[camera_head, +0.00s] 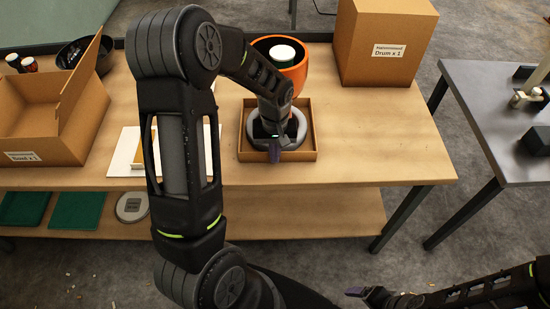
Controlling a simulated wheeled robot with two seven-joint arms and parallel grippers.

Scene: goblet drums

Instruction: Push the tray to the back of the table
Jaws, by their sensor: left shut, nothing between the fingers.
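The tray (310,155) is a shallow brown square with raised sides on the wooden table, right of centre in the head view. A grey ring (299,122) lies inside it. My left arm reaches across the picture, and my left gripper (274,152) points down, shut and empty, over the tray's near side. I cannot tell whether it touches the tray. My forearm hides part of the tray and ring. My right gripper (362,294) is low at the bottom right, away from the tray; its jaw opening is unclear.
An orange drum (297,76) stands just behind the tray, with a labelled cardboard box (385,45) to its right. An open box (40,130) and black bowl (72,54) are at left. Tabletop right of the tray (385,145) is clear. A grey table (500,120) stands apart at right.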

